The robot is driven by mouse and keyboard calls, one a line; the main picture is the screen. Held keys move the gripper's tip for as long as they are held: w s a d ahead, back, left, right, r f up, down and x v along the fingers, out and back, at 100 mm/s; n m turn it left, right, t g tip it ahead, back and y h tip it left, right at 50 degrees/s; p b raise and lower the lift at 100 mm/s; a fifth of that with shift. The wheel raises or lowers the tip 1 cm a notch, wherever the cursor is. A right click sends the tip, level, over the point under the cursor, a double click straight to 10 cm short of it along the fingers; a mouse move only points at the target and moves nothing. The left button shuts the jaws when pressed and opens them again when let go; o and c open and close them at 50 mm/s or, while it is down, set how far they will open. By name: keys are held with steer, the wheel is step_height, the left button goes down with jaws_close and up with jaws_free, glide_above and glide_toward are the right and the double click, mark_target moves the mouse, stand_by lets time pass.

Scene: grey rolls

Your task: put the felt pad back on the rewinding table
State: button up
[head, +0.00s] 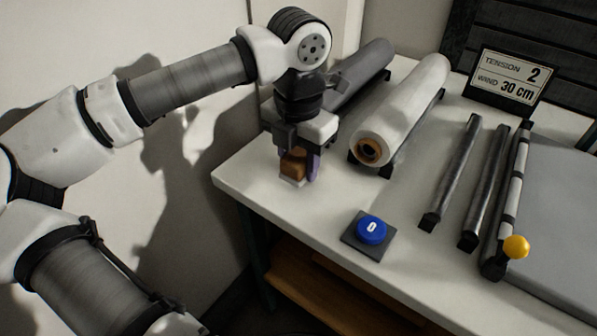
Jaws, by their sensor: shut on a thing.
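My gripper (299,170) is shut on a small brown block with a pale underside, which looks like the felt pad (292,166). It points down over the left front part of the white rewinding table (250,177). The pad is at or just above the tabletop; I cannot tell whether it touches. The fingers partly cover the pad; one purple finger shows on its right side.
A white roll (405,105) lies just right of my gripper, with a grey roll (362,78) behind it. A blue button (371,229) sits near the front edge. Dark bars (455,170), a yellow knob (516,246) and a sign (505,78) stand further right.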

mark_target(298, 174)
steer(key=shift+f, duration=1.6)
steer(key=shift+f, duration=0.1)
steer(key=shift+f+b, duration=0.1)
steer(key=shift+b, duration=0.2)
steer(key=o, duration=0.9)
steer(key=shift+o, duration=0.2)
steer(key=shift+r+p, duration=0.4)
steer(key=shift+p, duration=0.05)
step_height(298, 174, up, 11)
steer(key=shift+f, duration=0.15)
steer(key=shift+r, duration=0.5)
